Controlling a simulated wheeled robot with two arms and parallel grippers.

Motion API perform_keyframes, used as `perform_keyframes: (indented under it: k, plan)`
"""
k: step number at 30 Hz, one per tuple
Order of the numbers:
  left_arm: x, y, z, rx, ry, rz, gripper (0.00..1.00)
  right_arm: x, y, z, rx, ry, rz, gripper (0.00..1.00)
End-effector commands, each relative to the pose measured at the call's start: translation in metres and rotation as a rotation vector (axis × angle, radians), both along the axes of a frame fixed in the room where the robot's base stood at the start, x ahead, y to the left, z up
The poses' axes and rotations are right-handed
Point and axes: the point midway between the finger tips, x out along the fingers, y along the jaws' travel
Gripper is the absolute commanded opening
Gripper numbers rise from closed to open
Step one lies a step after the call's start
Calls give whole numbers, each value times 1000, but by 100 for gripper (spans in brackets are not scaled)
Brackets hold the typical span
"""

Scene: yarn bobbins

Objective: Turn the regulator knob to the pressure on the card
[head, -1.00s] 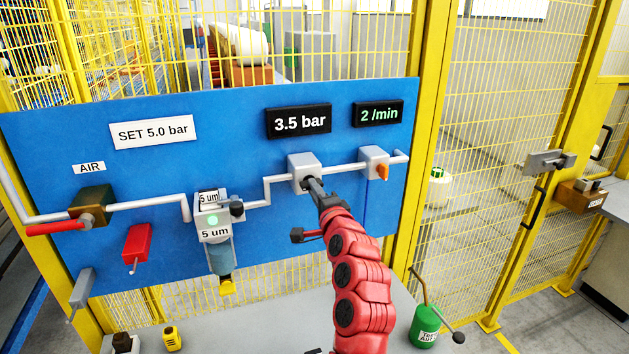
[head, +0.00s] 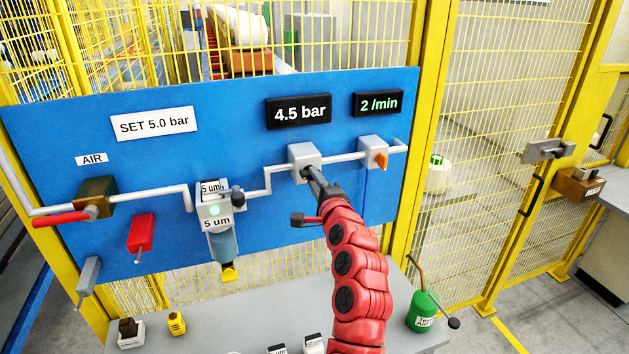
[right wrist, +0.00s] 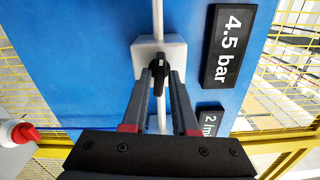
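The card (head: 155,124) on the blue panel reads "SET 5.0 bar". The black pressure display (head: 299,111) reads "4.5 bar"; it also shows sideways in the right wrist view (right wrist: 228,45). The regulator (head: 304,150) is a light grey block on the pipe below the display. Its dark knob (right wrist: 159,68) shows in the right wrist view between the fingertips of my right gripper (right wrist: 160,78). The fingers are on both sides of the knob and seem to grip it. In the head view the right gripper (head: 312,174) hides most of the knob. My left gripper is not in view.
A second display (head: 378,104) reads "2 /min" above a box with an orange knob (head: 380,160). A green oil can (head: 422,311) stands on the grey bench (head: 205,332).

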Motion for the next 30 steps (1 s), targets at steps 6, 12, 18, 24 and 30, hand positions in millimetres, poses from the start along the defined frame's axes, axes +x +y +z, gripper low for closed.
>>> perform_keyframes:
  k: [6,12,18,24,30]
  plan:
    - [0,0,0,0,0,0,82,0,0,0,-1,1,0,46]
    - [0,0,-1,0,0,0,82,-1,0,-1,0,1,0,46]
    - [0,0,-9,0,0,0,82,-14,-2,-3,0,1,2,46]
    - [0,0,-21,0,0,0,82,-40,-12,-2,3,-3,-2,46]
    - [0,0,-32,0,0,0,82,-68,-21,-2,1,-3,1,46]
